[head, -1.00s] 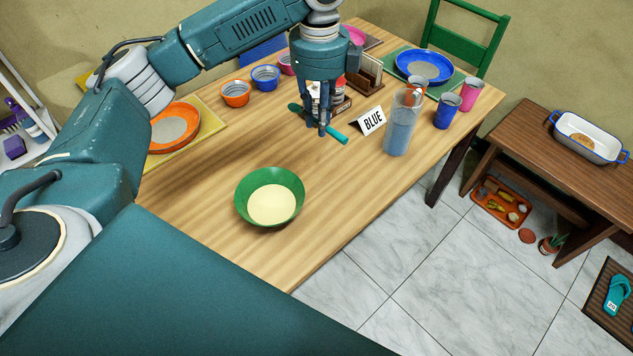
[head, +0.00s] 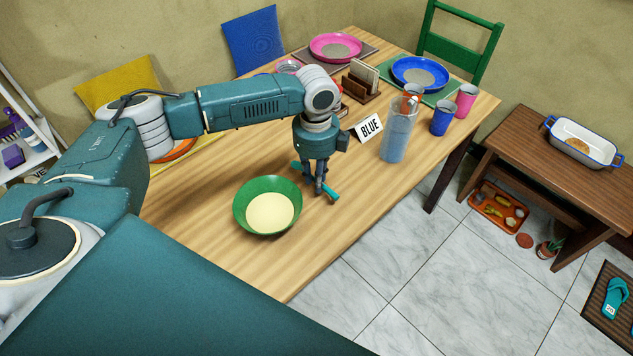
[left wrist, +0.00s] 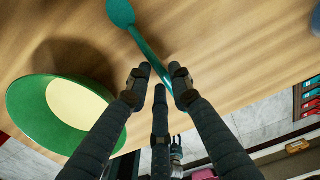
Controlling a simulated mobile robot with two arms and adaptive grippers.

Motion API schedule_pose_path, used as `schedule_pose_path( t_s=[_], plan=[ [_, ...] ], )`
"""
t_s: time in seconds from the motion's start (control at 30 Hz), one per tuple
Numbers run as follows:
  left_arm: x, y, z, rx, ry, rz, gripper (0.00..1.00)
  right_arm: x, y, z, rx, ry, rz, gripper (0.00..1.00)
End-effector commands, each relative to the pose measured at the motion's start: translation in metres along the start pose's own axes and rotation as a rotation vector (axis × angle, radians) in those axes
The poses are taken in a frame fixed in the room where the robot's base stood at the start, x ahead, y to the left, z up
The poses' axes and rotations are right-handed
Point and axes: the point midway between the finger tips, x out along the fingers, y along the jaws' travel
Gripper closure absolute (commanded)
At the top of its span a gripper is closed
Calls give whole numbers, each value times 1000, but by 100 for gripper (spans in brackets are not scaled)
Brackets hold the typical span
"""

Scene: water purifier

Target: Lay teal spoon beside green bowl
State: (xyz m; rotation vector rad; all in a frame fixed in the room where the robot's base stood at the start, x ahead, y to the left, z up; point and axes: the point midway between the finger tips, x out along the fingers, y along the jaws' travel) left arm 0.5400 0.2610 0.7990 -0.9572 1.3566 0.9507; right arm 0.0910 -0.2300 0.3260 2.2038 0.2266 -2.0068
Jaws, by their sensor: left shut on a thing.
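The teal spoon (head: 331,195) is in my left gripper (head: 319,189), just to the right of the green bowl (head: 286,187). The fingers are shut on its handle, and the spoon's ends stick out on both sides. In the left wrist view the spoon's round head (left wrist: 120,12) points up and away, with its handle between the fingertips (left wrist: 158,84). The green bowl (left wrist: 28,112) stands upright on the table and holds something pale yellow. I cannot tell whether the spoon touches the table. My right gripper is not in view.
The wooden table (head: 225,255) is bare in front of the bowl. Pink (head: 336,46) and blue (head: 421,72) plates lie at the back. The table's right edge is near the gripper.

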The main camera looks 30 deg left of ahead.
Motion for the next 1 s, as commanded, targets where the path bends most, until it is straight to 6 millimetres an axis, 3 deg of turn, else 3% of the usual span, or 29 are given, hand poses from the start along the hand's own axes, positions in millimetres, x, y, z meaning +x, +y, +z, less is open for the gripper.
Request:
schedule_pose_path(
  t_s=[0.17,0.53,0.57,0.67,1.0],
  plan=[
    [22,0,0,0,1,0,93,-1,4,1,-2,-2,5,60],
    [26,0,0,0,1,0,93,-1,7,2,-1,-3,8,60],
    [27,0,0,-1,1,0,77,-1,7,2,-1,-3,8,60],
    [26,0,0,0,0,0,60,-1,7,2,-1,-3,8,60],
    [23,-1,0,0,0,-2,60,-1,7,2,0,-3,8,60]
  ],
)
